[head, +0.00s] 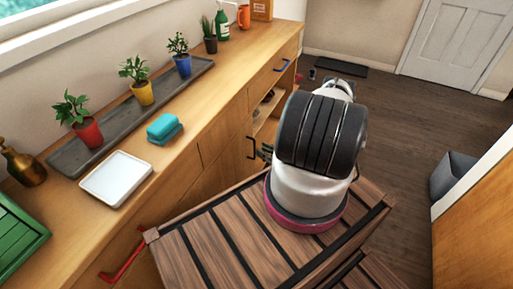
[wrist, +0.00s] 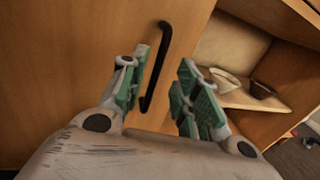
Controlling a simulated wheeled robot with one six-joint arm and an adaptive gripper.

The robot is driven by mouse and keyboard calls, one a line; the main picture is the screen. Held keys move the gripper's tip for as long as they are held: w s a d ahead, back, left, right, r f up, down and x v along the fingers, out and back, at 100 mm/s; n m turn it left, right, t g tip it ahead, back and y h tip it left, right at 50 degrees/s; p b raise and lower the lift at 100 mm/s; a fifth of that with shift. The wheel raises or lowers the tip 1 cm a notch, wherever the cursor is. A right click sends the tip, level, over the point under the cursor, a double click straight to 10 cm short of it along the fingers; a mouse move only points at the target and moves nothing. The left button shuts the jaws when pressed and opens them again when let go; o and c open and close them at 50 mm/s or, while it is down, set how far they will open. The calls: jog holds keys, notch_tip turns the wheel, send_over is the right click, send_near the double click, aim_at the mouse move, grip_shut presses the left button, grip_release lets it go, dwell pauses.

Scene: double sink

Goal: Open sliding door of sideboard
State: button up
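The sideboard (head: 215,110) runs along the wall at left in the head view. Its wooden sliding door (wrist: 75,55) fills the left of the wrist view, with a long black vertical handle (wrist: 156,68). The handle also shows in the head view (head: 250,148). My gripper (wrist: 163,62) is open, with green-padded fingers. The handle appears between the fingers, closer to the left one; whether they touch it I cannot tell. In the head view my arm hides most of the gripper. Right of the door is an open compartment (wrist: 235,55) with a shelf.
Dishes (wrist: 228,82) sit on the compartment's shelf. A drawer with a blue handle (head: 282,66) is farther along. Open floor (head: 395,125) lies to the right.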

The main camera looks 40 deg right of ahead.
jog(key=v, duration=0.6)
jog(key=shift+s, duration=0.3)
jog(key=shift+d, duration=0.1)
